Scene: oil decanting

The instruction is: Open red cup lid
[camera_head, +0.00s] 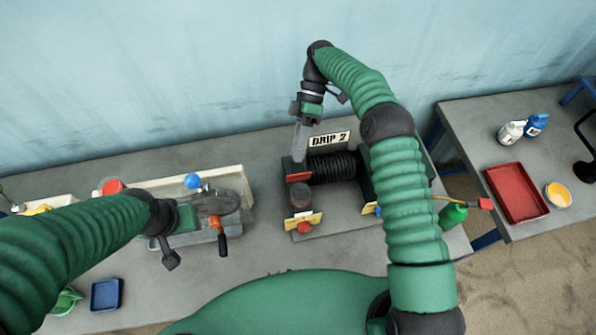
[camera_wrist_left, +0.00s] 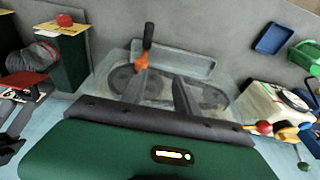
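A red flap-like lid (camera_head: 299,177) lies at the left end of a black ribbed coil on the "DRIP 2" device (camera_head: 328,139). It also shows at the left of the left wrist view (camera_wrist_left: 24,80). A dark round cup (camera_head: 301,195) stands just in front of it. My right gripper (camera_head: 299,158) points down just above the red lid; its fingers look edge-on, so the gap and any contact are unclear. My left gripper (camera_wrist_left: 159,92) has its fingers apart and empty over a clear-sided tray with round wells (camera_wrist_left: 208,69).
An orange tool with a black handle (camera_head: 222,240) stands by the left tray. A red knob (camera_head: 304,228) sits at the device's front. A blue bin (camera_head: 106,294) is front left. A red tray (camera_head: 517,193) and bottles (camera_head: 510,133) are on the right table.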

